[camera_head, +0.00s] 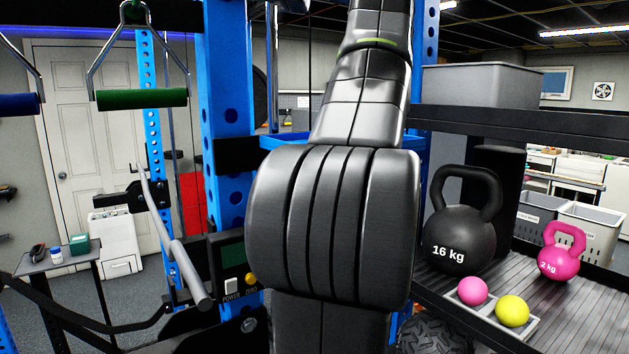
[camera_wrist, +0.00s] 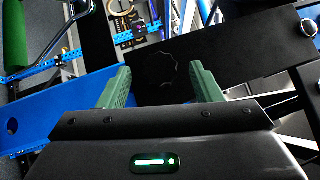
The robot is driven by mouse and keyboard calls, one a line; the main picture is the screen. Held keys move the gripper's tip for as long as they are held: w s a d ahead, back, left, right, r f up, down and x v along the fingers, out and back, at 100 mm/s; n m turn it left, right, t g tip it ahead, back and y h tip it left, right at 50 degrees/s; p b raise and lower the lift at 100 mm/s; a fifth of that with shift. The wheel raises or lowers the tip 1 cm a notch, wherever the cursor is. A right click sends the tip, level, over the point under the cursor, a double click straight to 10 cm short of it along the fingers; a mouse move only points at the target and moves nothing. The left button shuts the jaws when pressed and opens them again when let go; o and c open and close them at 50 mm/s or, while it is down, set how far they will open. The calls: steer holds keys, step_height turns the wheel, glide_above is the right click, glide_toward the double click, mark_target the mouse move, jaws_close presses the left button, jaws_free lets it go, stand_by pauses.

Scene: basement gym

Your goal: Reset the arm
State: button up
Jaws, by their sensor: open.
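My gripper (camera_wrist: 163,80) shows in the wrist view with its two green fingers wide apart and nothing between them. Behind the fingers are a dark flat panel (camera_wrist: 235,50) and a blue beam (camera_wrist: 60,105) of the gym rack. In the head view my arm rises bent through the middle of the picture and hides part of the rack. My gripper does not show in the head view.
A blue rack upright (camera_head: 228,90) stands close left of my arm. On the shelf (camera_head: 590,315) at right are a black 16 kg kettlebell (camera_head: 462,235), a pink 2 kg kettlebell (camera_head: 560,257), and a tray with a pink ball (camera_head: 473,291) and a yellow ball (camera_head: 512,311). A green handle (camera_head: 142,99) hangs at left.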

steer(key=b+v, duration=0.1)
steer(key=v, duration=1.2)
steer(key=w+a+r+m+t+b, duration=0.1)
steer(key=a+m+t+b, duration=0.3)
steer(key=a+m+t, duration=0.9)
steer(key=shift+w+a+r+m, duration=0.3)
steer(key=shift+w+a+m, duration=0.35)
steer(key=shift+m, duration=1.65)
steer(key=shift+t, duration=0.3)
